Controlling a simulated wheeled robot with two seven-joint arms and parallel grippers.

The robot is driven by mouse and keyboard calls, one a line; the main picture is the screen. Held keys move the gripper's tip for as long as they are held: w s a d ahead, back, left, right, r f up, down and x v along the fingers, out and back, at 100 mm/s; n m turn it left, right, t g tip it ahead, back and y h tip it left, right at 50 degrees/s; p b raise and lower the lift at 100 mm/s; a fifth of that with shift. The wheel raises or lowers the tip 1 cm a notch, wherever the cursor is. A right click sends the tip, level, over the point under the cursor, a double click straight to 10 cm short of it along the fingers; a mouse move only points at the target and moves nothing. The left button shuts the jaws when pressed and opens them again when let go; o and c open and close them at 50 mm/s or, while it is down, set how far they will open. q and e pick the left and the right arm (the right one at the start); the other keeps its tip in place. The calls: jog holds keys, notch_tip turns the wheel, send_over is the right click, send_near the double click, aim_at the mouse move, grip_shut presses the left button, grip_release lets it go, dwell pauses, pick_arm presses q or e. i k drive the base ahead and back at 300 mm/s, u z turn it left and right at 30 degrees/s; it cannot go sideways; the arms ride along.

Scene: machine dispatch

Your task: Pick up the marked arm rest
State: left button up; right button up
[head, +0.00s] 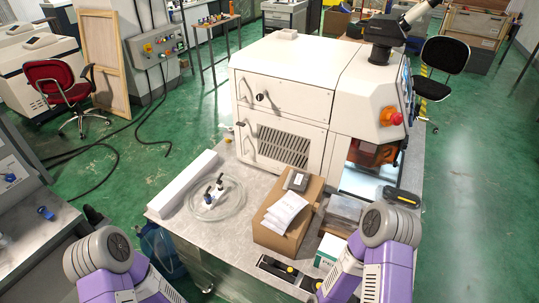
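Two long black pieces look like arm rests. One (403,197) lies on the right side of the metal table, in front of the machine's opening. The other (287,271), with yellow spots, lies at the table's front edge, left of a white and green box. I see no clear mark telling which is the marked one. My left arm shows at the lower left and my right arm at the lower right, close to the table's front right corner. Both grippers are out of the picture.
A large white machine (285,95) with a microscope (385,35) stands on the table (181,228). The table's left front is partly clear.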

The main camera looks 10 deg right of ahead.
aim_at(406, 200)
jog(key=u, duration=2.6)
jog(key=k, duration=2.55)
jog(key=z, duration=1.45)
